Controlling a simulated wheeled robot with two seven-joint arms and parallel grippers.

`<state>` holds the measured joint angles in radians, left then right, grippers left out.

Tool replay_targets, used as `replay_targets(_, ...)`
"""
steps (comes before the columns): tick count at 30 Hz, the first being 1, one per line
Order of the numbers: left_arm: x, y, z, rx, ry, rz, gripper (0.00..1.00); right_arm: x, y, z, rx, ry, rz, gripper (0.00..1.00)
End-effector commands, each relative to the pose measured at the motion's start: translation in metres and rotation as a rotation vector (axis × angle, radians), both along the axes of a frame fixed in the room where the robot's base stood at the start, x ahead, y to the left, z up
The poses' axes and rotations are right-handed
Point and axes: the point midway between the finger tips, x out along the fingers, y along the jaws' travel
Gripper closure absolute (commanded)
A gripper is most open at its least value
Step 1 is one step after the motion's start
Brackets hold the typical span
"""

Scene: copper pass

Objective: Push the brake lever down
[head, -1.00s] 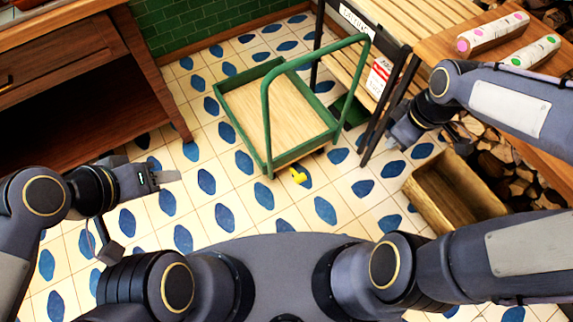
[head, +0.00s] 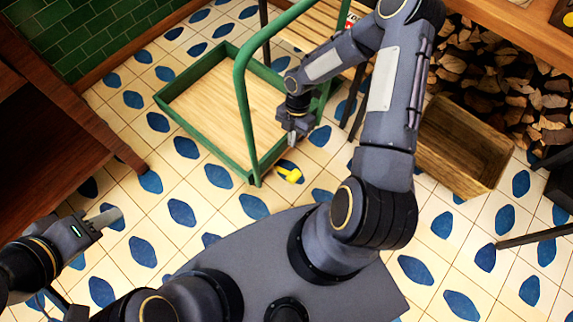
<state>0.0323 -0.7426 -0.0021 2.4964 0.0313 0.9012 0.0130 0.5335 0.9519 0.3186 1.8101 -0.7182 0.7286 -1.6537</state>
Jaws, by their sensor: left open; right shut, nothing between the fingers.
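The yellow brake lever (head: 290,174) sticks out low at the near corner of the green cart (head: 186,130), close to the floor. My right gripper (head: 292,141) points down above and just behind the lever in the picture, beside the cart's near right edge. Its fingers are shut and empty, and they look apart from the lever. My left gripper (head: 108,218) is open and empty at the lower left, over the tiled floor, well away from the cart.
The cart's green handle (head: 241,100) rises left of my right gripper. A wooden crate (head: 463,150) stands on the floor to the right, before stacked firewood (head: 500,80). A wooden cabinet (head: 60,130) stands at the left. Tiled floor is clear around the lever's near side.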

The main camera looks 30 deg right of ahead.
Motion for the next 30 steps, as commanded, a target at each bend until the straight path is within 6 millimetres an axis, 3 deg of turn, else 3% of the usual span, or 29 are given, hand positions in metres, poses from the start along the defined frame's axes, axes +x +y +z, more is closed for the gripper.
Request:
replay_targets(11, 0.0, 0.0, -0.004, 0.0, 0.0, 0.0, 0.59, -0.002, 0.002, -0.007, 0.0, 0.0, -0.001, 1.0)
replay_targets(26, 0.0, 0.0, -0.044, 0.0, 0.0, 0.0, 0.59, -0.024, 0.022, -0.102, 0.0, 0.003, 0.0, 1.0)
replay_targets(30, 0.0, 0.0, -0.053, 0.0, 0.0, 0.0, 0.59, -0.031, 0.017, -0.12, 0.0, 0.002, -0.004, 1.0)
